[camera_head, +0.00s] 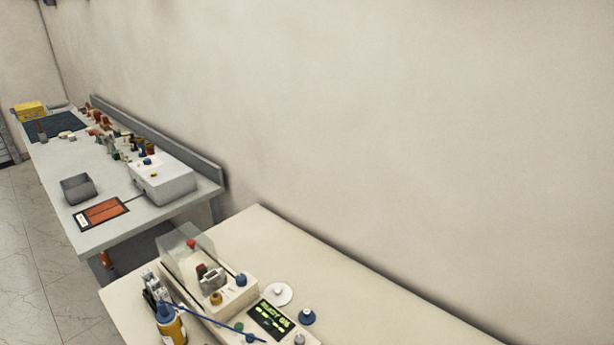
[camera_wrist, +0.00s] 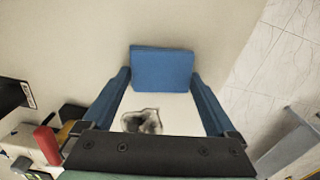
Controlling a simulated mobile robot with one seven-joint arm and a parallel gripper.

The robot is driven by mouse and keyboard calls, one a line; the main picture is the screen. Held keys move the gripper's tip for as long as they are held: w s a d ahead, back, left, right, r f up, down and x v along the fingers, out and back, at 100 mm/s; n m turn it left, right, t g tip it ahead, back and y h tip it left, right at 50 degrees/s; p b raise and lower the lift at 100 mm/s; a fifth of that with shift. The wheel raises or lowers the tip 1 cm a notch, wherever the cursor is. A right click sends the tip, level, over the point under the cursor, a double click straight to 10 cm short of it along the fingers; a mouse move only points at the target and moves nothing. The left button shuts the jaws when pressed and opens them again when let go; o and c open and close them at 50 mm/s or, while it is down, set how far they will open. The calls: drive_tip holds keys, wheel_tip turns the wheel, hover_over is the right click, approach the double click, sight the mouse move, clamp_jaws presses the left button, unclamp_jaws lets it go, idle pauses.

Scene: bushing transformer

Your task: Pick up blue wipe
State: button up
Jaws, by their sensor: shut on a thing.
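The blue wipe (camera_wrist: 163,69) shows in the wrist view as a flat blue rectangular piece. It spans the gap between the tips of the two blue fingers of my gripper (camera_wrist: 161,78). The gripper is shut on it at its left and right sides. Beyond it is a plain pale surface, and I cannot tell how far away that is. A small grey-and-dark patch (camera_wrist: 141,121) shows between the fingers, nearer the palm; I cannot tell what it is. I cannot make out the gripper or the wipe in the head view.
A cream table (camera_head: 330,285) carries a device with a clear cover (camera_head: 187,250), a yellow bottle with blue cap (camera_head: 170,325) and a green display (camera_head: 270,318). A grey bench (camera_head: 95,165) stands behind left with a white box (camera_head: 165,183) and grey bin (camera_head: 78,190). The table's right part looks clear.

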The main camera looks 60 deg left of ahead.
wheel_tip(320, 180, up, 10)
drive_tip(key=b, duration=0.1)
idle(0.4)
